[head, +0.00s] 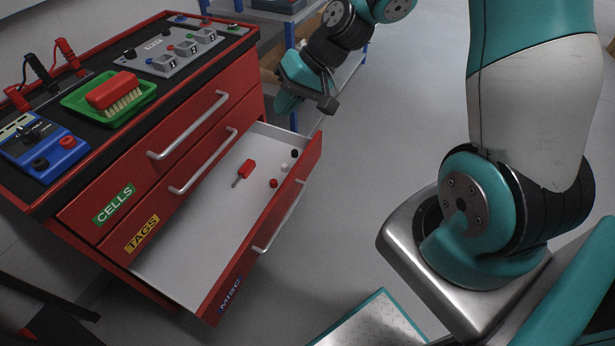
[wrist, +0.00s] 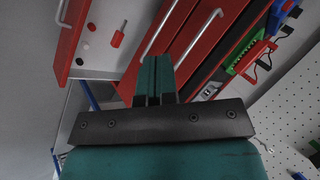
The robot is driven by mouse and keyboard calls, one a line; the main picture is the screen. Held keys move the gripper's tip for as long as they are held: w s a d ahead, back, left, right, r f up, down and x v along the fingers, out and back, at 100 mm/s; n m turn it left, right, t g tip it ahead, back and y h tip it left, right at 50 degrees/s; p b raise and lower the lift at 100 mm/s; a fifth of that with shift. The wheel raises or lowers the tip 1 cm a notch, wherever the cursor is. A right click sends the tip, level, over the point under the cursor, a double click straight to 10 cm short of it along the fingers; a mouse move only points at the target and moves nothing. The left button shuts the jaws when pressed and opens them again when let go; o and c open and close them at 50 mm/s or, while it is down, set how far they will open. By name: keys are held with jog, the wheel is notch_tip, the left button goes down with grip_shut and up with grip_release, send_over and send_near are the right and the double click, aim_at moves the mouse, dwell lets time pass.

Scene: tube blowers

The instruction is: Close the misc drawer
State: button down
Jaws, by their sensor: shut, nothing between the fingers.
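The misc drawer (head: 212,222) is the lowest of three drawers in the red cabinet and stands pulled well out, with its blue MISC label (head: 231,293) at the near end of its front. Its silver handle (head: 279,217) runs along the front face. Inside lie a small red-handled tool (head: 244,172) and a few small red, white and black pieces. My gripper (head: 285,103) is shut and empty, beyond the drawer's far end and above it. In the wrist view my gripper (wrist: 153,75) points toward the cabinet, with the open drawer's front (wrist: 73,35) at upper left.
The CELLS drawer (head: 110,208) and TAGS drawer (head: 142,236) above are shut. The cabinet top holds a green tray (head: 78,97) with a red brush, a blue meter (head: 45,150) and a grey panel (head: 175,50). A blue-framed shelf (head: 291,50) stands behind my gripper. The floor before the drawer is clear.

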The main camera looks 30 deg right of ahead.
jog(key=d+f+m+t+h+b, duration=0.1)
jog(key=d+f+m+t+b, duration=0.15)
jog(key=d+f, duration=0.55)
jog(key=d+f+m+t+b, duration=0.15)
jog(key=d+f+m, duration=0.25)
jog(key=f, duration=0.7)
jog(key=d+f+m+t+h+b, duration=0.1)
jog(key=d+f+m+b, duration=0.25)
jog(key=d+f, duration=0.5)
send_near(303, 164)
jog(key=x, duration=0.3)
jog(key=b+x, duration=0.1)
jog(key=x, duration=0.1)
jog(key=shift+s+a+f, duration=0.2)
jog(key=shift+f, duration=0.4)
jog(key=shift+w+a, duration=0.25)
jog(key=shift+w, duration=0.3)
jog(key=shift+w, duration=0.15)
